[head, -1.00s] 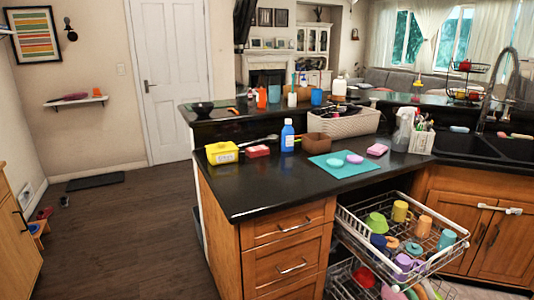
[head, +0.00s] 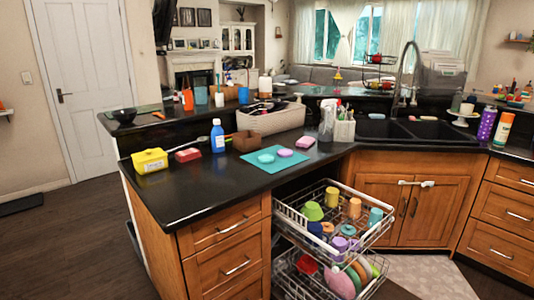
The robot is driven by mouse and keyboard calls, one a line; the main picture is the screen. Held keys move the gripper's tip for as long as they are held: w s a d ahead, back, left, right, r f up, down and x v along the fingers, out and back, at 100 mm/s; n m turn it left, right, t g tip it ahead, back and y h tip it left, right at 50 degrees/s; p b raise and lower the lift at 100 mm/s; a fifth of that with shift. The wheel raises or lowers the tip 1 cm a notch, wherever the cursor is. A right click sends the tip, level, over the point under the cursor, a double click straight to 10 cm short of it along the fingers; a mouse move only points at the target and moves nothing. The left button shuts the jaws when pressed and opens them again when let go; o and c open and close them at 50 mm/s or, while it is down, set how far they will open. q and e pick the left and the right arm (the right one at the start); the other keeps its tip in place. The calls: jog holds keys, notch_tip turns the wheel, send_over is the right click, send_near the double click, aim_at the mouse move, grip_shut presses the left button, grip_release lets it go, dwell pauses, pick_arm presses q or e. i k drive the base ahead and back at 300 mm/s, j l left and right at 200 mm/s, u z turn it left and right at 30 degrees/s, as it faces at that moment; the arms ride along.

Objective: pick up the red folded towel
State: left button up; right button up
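A small red flat block-like thing (head: 188,154) lies on the black countertop between a yellow box (head: 150,161) and a blue bottle (head: 217,136). It is too small to tell whether it is a folded towel. A pink flat piece (head: 305,142) lies farther right, by the teal mat (head: 262,167). No other red folded cloth is clear in the head view. Neither of my grippers is in view.
A pulled-out dishwasher rack (head: 330,214) with cups and bowls juts out below the counter. A grey basket (head: 268,121), a white spray bottle (head: 328,120) and a brown box (head: 246,141) stand behind. A double sink (head: 410,130) is right. The counter's front left is bare.

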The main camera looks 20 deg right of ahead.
aim_at(185, 156)
jog(key=i+j, duration=0.2)
jog(key=i+j+z, duration=0.15)
jog(key=j, duration=0.3)
jog(key=i+j, duration=0.2)
jog(key=j, duration=0.15)
jog(key=i+j+z, duration=0.15)
jog(key=i+j, duration=0.2)
jog(key=j, duration=0.35)
jog(key=i+j+z, duration=0.15)
jog(key=j, duration=0.2)
jog(key=i+j, duration=0.15)
jog(key=j, duration=0.2)
jog(key=z, duration=0.05)
